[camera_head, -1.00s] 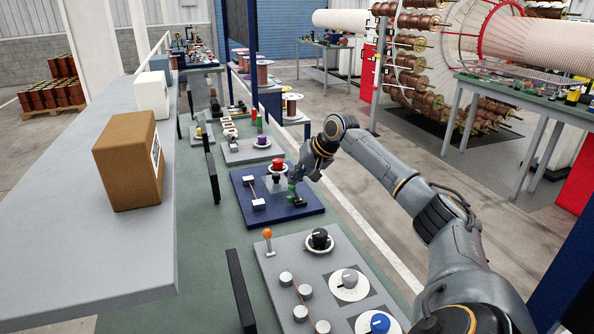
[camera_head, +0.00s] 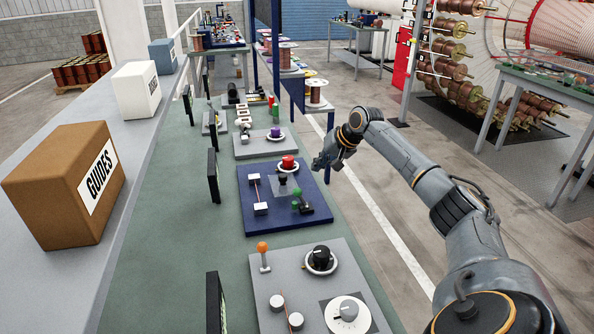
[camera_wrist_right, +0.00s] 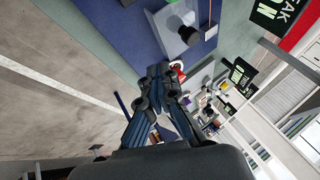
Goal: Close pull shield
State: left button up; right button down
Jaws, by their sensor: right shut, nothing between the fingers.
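A blue board (camera_head: 255,218) on the green bench carries a clear panel (camera_head: 283,190), which looks like the pull shield. A black knob (camera_head: 282,179) shows at the panel. A green ball (camera_head: 296,192) and a black block (camera_head: 307,209) are at its right side. I cannot tell how far the shield is shut. My right gripper (camera_head: 322,163) is shut and empty, above the board's right edge, apart from the panel. In the right wrist view, the closed fingers (camera_wrist_right: 160,75) show with the clear panel (camera_wrist_right: 172,18) beyond them. My left gripper is not in view.
A red button (camera_head: 288,162) sits at the board's back. A grey board with an orange-tipped lever (camera_head: 262,247) and dials is in front. A black upright sign (camera_head: 213,176) stands left. A brown box (camera_head: 45,190) is on the grey shelf.

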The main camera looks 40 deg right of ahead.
aim_at(283, 180)
jog(key=p+x, duration=0.1)
jog(key=x, duration=0.6)
jog(key=shift+d, duration=0.2)
jog(key=w+a, duration=0.1)
jog(key=w+a+p, duration=0.1)
jog(key=shift+a+r+p, duration=0.25)
jog(key=shift+a+p, duration=0.05)
jog(key=shift+w+a, duration=0.15)
jog(key=shift+w+f, duration=0.1)
